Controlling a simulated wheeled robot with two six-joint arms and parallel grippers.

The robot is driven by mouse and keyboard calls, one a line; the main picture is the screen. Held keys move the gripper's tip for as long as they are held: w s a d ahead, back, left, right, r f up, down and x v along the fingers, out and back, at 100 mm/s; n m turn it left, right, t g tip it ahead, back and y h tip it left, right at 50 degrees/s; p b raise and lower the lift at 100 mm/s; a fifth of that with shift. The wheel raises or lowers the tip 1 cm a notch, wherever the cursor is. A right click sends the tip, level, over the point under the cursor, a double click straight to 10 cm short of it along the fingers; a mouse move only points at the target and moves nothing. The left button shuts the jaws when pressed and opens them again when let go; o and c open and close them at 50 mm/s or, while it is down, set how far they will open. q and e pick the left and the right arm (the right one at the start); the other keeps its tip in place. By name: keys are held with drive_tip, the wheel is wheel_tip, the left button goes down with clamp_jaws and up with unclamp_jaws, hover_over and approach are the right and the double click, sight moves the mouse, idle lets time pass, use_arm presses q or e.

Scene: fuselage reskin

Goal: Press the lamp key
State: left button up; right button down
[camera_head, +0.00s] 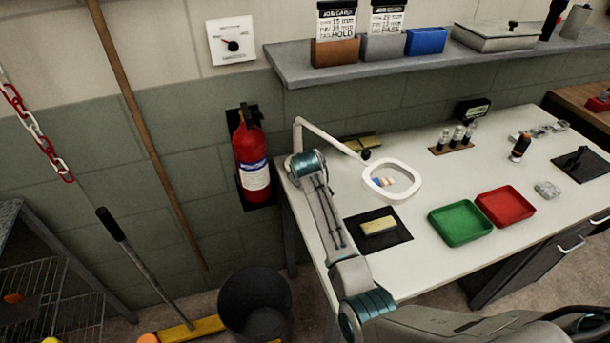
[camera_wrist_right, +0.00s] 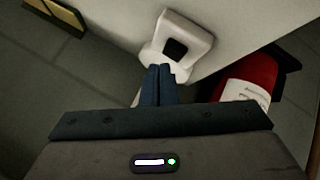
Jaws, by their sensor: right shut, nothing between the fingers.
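The white ring-headed lamp (camera_head: 330,139) stands at the left end of the bench, and its ring hangs over the bench top. In the right wrist view the white lamp base (camera_wrist_right: 194,34) carries a dark square key (camera_wrist_right: 175,49). My right gripper (camera_wrist_right: 159,68) is shut and empty. Its fingertips overlap the near edge of the base in the picture, just below and left of the key. I cannot tell whether they touch. In the head view my right arm covers the lamp base, and the fingers cannot be made out. My left gripper is not in view.
A red fire extinguisher (camera_head: 251,155) hangs on the wall left of the bench, close to my right wrist; it also shows in the right wrist view (camera_wrist_right: 248,80). Green (camera_head: 460,222) and red (camera_head: 505,206) trays and a black mat (camera_head: 351,231) lie on the bench. A shelf (camera_head: 300,75) runs above.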

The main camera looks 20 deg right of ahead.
drive_tip(key=shift+f, duration=0.15)
idle(0.3)
drive_tip(key=shift+f, duration=0.55)
idle(0.3)
drive_tip(key=shift+r, duration=0.1)
drive_tip(key=shift+r+p, duration=0.6)
drive_tip(key=shift+p, duration=0.4)
wheel_tip(320, 180, up, 6)
drive_tip(key=p, duration=0.5)
drive_tip(key=shift+p, duration=0.4)
